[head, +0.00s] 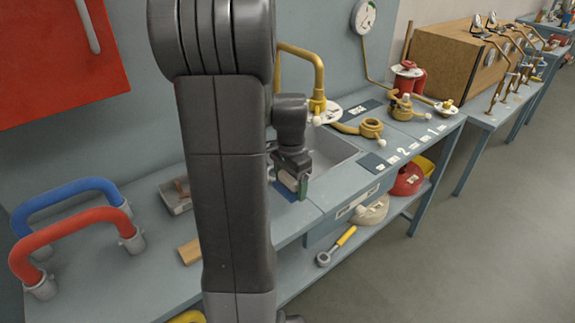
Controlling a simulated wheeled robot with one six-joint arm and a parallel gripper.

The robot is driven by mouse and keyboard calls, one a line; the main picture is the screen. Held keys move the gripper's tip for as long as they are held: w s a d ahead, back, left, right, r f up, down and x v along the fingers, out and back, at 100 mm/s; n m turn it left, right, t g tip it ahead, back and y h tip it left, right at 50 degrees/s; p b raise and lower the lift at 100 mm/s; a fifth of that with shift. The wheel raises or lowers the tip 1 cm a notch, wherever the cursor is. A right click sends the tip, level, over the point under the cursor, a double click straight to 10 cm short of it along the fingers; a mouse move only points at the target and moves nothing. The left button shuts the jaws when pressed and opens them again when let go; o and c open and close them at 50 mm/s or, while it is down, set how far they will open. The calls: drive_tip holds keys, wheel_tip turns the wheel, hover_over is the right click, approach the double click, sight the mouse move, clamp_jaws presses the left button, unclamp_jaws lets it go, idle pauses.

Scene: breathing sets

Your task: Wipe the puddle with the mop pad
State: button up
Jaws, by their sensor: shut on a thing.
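My gripper (292,175) is at the near edge of the sink, over the bench top. It points down and is shut on a small pale and green block (303,188), which I take to be the mop pad. The fingers hide part of it. A blue patch (284,191) shows just below and beside it; I cannot tell whether it belongs to the pad or lies on the bench. I cannot tell whether the pad touches the surface. I cannot make out the puddle; my arm hides a wide strip of the bench.
A sink basin (338,152) is right behind the gripper, with a yellow pipe (319,75) over it. Brass fittings (371,128) stand to the right. Blue (65,192) and red (70,232) hoops, a grey tray (176,195) and a wooden block (189,251) are left.

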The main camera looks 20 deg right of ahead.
drive_tip(key=shift+r+p, duration=1)
drive_tip(key=shift+r, duration=0.55)
drive_tip(key=shift+s+f, duration=0.1)
